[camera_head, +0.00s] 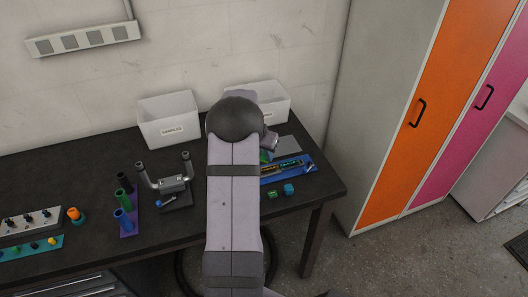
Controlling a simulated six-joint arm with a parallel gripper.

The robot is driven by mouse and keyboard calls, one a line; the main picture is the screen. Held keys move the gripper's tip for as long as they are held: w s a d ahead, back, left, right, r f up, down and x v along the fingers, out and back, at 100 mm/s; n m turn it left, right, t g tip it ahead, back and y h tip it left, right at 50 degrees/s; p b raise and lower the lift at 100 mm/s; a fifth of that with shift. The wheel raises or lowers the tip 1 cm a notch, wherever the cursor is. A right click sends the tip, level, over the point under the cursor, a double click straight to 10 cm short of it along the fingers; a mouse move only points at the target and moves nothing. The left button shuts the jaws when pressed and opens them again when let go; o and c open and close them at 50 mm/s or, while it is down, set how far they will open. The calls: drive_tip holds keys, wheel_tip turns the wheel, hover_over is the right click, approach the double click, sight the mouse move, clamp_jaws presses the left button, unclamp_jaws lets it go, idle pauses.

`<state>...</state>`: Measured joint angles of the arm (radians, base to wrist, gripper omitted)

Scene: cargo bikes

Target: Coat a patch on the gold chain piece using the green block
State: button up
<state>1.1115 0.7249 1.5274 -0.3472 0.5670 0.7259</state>
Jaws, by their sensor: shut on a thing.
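My gripper (269,144) is mostly hidden behind my own arm and shows only in part, over the back right of the table. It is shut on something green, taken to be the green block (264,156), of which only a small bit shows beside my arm. A blue tray or mat (302,172) lies just in front of it and bears dark strips with yellowish marks. The gold chain piece (272,169) seems to be the yellowish strip there, partly covered by my arm. I cannot tell whether the green block touches it.
A small green block (272,194) and a teal block (289,188) lie near the table's front right edge. Two white bins (168,118) (273,101) stand at the back. A metal fixture with two handles (172,183) and upright tubes (123,197) stand left of my arm.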

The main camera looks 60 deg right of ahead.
sight(266, 160)
wheel_tip(266, 160, down, 4)
drive_tip(key=shift+r+b, duration=0.25)
drive_tip(key=shift+b, duration=0.65)
drive_tip(key=shift+f, duration=0.55)
drive_tip(key=shift+s+d+r+p, duration=0.3)
drive_tip(key=shift+d+p, duration=0.05)
drive_tip(key=shift+s+d+f, duration=0.1)
drive_tip(key=shift+s+d, duration=0.15)
drive_tip(key=shift+s, duration=0.05)
drive_tip(key=shift+s+d+p, duration=1.05)
drive_tip(key=shift+s+d, duration=0.3)
drive_tip(key=shift+s+d+p, duration=0.1)
drive_tip(key=shift+s+p, duration=0.05)
drive_tip(key=shift+p, duration=0.15)
drive_tip(key=shift+w+a+f+b, duration=0.2)
drive_tip(key=shift+w+a+b, duration=0.6)
drive_tip(key=shift+w+a, duration=0.1)
drive_tip(key=shift+w+a+r+b, duration=0.1)
drive_tip(key=shift+w+a+b, duration=0.7)
drive_tip(key=shift+w+a, duration=0.5)
drive_tip(key=shift+d+r+p, duration=0.15)
drive_tip(key=shift+r+p, duration=2.2)
drive_tip(key=shift+r, duration=1.75)
drive_tip(key=shift+f, duration=0.1)
